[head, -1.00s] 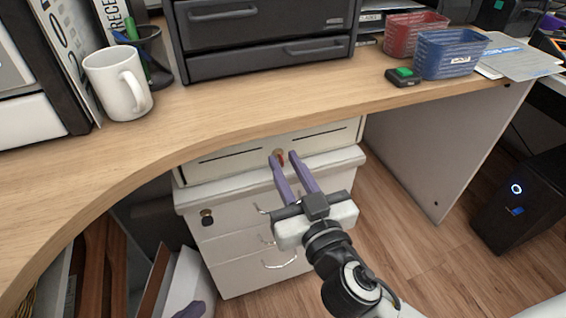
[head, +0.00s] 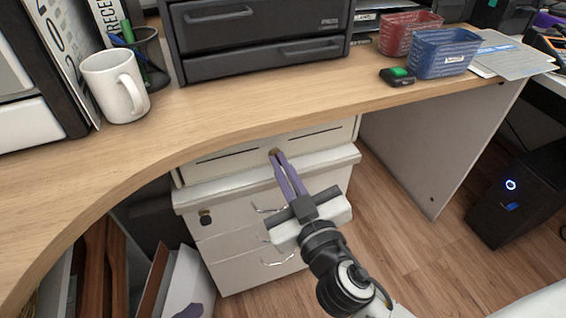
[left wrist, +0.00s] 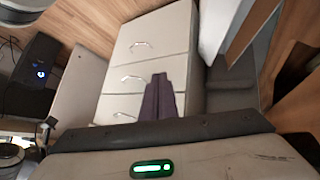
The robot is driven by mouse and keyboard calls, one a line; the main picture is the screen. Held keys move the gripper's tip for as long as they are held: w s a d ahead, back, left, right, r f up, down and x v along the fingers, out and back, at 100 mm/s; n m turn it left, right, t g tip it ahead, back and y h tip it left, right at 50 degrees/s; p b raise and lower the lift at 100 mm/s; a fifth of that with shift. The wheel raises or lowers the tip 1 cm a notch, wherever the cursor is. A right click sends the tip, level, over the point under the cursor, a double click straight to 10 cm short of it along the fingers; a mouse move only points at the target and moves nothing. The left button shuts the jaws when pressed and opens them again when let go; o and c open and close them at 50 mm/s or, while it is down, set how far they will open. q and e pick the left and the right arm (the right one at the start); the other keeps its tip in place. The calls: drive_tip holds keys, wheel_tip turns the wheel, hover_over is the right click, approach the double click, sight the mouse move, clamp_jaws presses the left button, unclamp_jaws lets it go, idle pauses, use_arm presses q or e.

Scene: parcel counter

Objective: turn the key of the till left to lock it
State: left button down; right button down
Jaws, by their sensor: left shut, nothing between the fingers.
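The till (head: 229,161) is a pale drawer front with dark slots, fixed under the counter in the head view. A small brassy lock (head: 273,151) shows at its middle. My right gripper (head: 278,157) has its purple fingers closed together at this lock, shut on the key. The key itself is almost wholly hidden by the fingertips, so its angle cannot be read. My left gripper's purple tip (head: 190,311) shows only at the bottom left edge, well away from the till. In the left wrist view the left gripper (left wrist: 162,78) is shut and empty.
A white drawer unit (head: 240,215) with its own lock stands just below the till. The wooden counter (head: 230,115) overhangs it and carries a mug (head: 112,90) and baskets. A black computer (head: 515,205) stands on the floor at right.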

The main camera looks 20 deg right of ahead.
drive_tip(key=n+p, duration=0.1)
drive_tip(key=n, duration=0.2)
drive_tip(key=n+p, duration=0.1)
drive_tip(key=n, duration=0.2)
drive_tip(key=shift+a+f, duration=0.1)
drive_tip(key=shift+a, duration=0.1)
drive_tip(key=shift+n, duration=0.8)
use_arm(q)
drive_tip(key=shift+s+a+f+y+p, duration=0.35)
drive_tip(key=shift+a+f+y, duration=0.2)
drive_tip(key=shift+a, duration=0.25)
use_arm(e)
drive_tip(key=shift+f+n, duration=0.1)
drive_tip(key=shift+n, duration=0.4)
drive_tip(key=c, duration=2.4)
unclamp_jaws()
drive_tip(key=shift+c, duration=0.2)
drive_tip(key=o, duration=0.4)
drive_tip(key=shift+o, duration=0.2)
drive_tip(key=shift+s+a, duration=0.1)
